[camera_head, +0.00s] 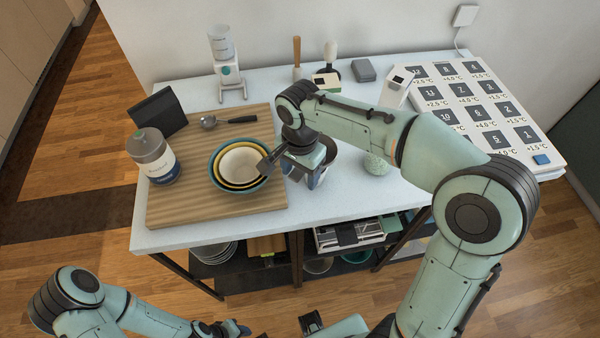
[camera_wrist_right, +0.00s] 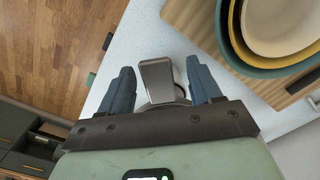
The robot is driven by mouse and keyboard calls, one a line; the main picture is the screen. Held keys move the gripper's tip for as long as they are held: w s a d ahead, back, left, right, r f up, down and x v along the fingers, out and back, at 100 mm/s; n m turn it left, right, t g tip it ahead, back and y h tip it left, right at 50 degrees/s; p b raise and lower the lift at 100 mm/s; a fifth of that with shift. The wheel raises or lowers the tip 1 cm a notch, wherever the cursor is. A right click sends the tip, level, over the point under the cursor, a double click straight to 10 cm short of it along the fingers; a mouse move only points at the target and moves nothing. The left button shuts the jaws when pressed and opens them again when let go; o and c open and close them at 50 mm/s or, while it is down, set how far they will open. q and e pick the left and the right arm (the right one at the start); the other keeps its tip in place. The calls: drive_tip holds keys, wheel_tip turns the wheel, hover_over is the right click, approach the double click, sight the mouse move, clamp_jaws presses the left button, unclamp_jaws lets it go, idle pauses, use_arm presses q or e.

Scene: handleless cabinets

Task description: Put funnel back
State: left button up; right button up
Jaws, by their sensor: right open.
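My right gripper (camera_head: 312,180) is over the worktop, just right of the nested bowls (camera_head: 240,168), pointing down. In the right wrist view its two dark fingers (camera_wrist_right: 158,90) are apart. A grey, box-like object with a thin loop (camera_wrist_right: 158,80) shows between them; I cannot tell whether it touches them or whether it is the funnel. No other thing in view is clearly a funnel. A white stand with a clear, cup-like top (camera_head: 222,50) is at the back left. My left gripper (camera_head: 232,328) is partly visible at the bottom edge, its jaws unclear.
A wooden board (camera_head: 190,208) carries the bowls, a lidded jar (camera_head: 152,158) and a spoon (camera_head: 228,120). A pale green vase (camera_head: 376,164) stands right of my gripper. A large white panel with dark labels (camera_head: 480,105) is at the right. Shelves lie below the worktop.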

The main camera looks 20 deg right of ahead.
use_arm(q)
drive_tip(key=w+r+p, duration=0.2)
drive_tip(key=shift+r, duration=0.35)
use_arm(e)
wheel_tip(320, 180, up, 12)
use_arm(q)
drive_tip(key=shift+s, duration=0.15)
